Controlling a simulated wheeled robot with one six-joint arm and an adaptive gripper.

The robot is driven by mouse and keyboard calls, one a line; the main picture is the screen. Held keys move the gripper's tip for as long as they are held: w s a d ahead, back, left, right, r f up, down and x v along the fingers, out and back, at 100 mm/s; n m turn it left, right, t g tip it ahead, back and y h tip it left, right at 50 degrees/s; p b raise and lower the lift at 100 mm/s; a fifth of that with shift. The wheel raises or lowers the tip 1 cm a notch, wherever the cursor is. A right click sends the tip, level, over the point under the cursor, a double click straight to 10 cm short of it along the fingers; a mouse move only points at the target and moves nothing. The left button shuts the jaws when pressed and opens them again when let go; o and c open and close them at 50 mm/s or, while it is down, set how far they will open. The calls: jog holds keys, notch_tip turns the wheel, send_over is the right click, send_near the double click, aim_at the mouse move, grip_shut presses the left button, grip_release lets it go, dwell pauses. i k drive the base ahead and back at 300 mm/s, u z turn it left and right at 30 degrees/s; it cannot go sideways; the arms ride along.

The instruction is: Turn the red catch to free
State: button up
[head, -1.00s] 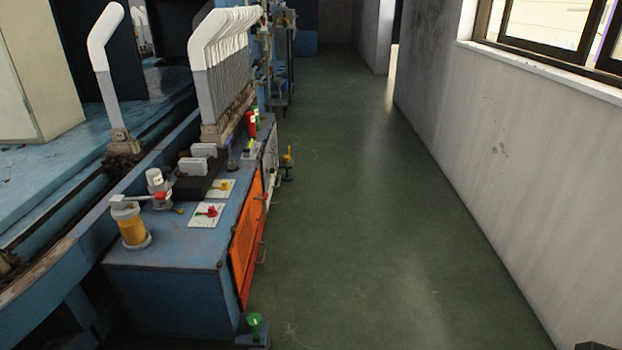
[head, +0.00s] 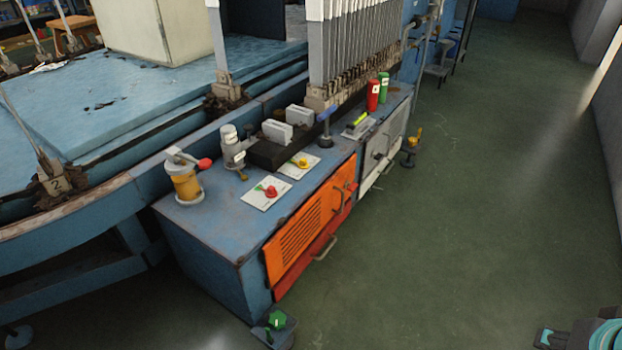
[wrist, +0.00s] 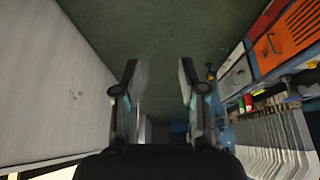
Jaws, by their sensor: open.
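The red catch (head: 270,191) sits on a white plate (head: 263,200) on top of the blue bench, in the head view. A small green part shows at its left end. A yellow catch (head: 301,163) sits on a second white plate just behind it. My gripper (wrist: 157,85) is open and empty in the wrist view, its two fingers well apart over bare floor. It is away from the bench. I cannot make out the red catch in the wrist view.
The blue bench (head: 205,226) has an orange door (head: 311,227) on its front. An amber jar (head: 186,184) and a grey valve (head: 232,146) stand left of the catches. A low stand with a green knob (head: 276,320) is on the floor. Green floor (head: 480,200) is clear to the right.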

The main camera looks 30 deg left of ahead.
aim_at(351, 187)
jog(key=u, duration=0.9)
jog(key=i, duration=0.85)
jog(key=u, duration=0.85)
